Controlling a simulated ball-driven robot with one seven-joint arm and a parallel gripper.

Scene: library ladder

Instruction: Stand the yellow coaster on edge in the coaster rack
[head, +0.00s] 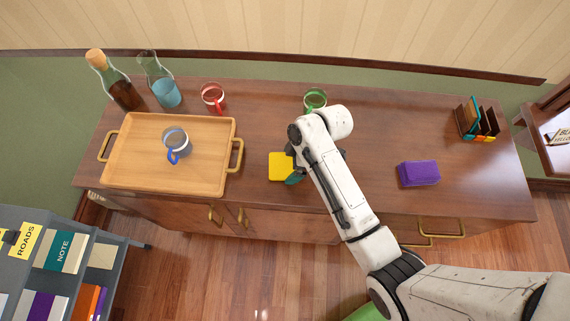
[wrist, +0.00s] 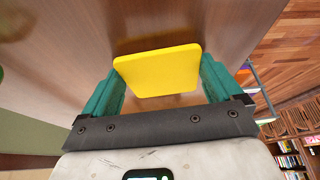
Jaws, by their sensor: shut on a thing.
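The yellow coaster (head: 281,166) is a flat square with rounded corners, over the front middle of the sideboard. In the wrist view the coaster (wrist: 158,70) sits between the two teal fingers of my gripper (wrist: 158,88), which is shut on its opposite edges. In the head view my gripper (head: 293,175) is largely hidden by my arm. I cannot tell whether the coaster touches the wood. The coaster rack (head: 478,121) stands at the right end of the sideboard, dark wood with upright dividers.
A purple block (head: 419,173) lies front right, between my arm and the rack. A green mug (head: 315,100) stands behind my arm. A tray (head: 213,121) with a blue-handled mug (head: 175,143), a red mug (head: 213,96), a bottle (head: 118,88) and a carafe (head: 160,84) are at left.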

